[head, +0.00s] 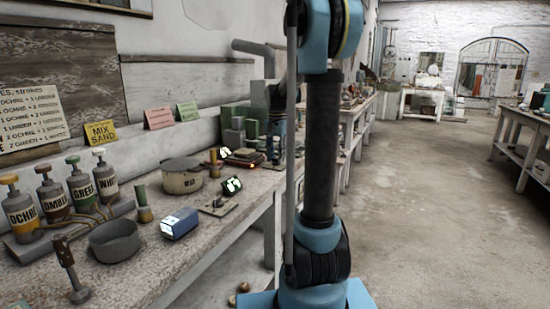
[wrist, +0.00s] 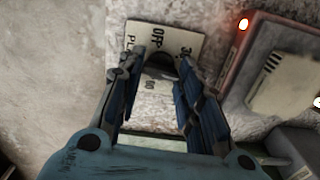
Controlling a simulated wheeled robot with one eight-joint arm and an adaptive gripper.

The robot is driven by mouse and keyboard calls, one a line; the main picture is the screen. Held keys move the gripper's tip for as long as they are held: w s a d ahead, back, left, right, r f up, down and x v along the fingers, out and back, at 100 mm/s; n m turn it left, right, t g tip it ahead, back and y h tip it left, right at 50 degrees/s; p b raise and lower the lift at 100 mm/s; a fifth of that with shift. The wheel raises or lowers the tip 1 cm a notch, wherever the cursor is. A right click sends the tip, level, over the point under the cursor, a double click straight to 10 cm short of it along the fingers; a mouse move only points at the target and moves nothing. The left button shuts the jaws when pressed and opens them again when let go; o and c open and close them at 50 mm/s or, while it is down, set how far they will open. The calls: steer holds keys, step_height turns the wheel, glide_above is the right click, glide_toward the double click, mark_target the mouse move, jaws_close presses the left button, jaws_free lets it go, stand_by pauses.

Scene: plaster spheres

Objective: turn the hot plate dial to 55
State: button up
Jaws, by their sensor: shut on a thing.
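In the wrist view, a pale dial plate (wrist: 184,42) lies on the bench with printed marks; I can read OFF, a 30 at its right edge and what looks like 60 near me. The dark round dial (wrist: 158,62) sits at its middle, between my fingertips. My gripper (wrist: 160,66) is shut on the dial, one finger on each side. The dial's pointer is hidden or too dark to read. A grey hot plate (wrist: 283,80) with a lit orange lamp stands to the right. In the head view, my arm covers part of the bench's far end.
On the bench (head: 110,278) in the head view stand labelled pump bottles (head: 82,187), a pot (head: 182,178), a bowl (head: 114,241) and a blue box (head: 179,223). Grey and green blocks (head: 236,125) stand farther back. The floor (head: 430,190) to the right is clear.

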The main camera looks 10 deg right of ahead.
steer(key=m, duration=0.6)
steer(key=shift+w+a, duration=0.1)
steer(key=shift+a, duration=0.05)
stand_by(0.4)
steer(key=o, duration=1.1)
steer(key=shift+c, duration=0.2)
steer(key=shift+r, duration=0.3)
step_height(320, 180, up, 11)
steer(key=shift+r, duration=0.15)
steer(key=shift+c, duration=0.5)
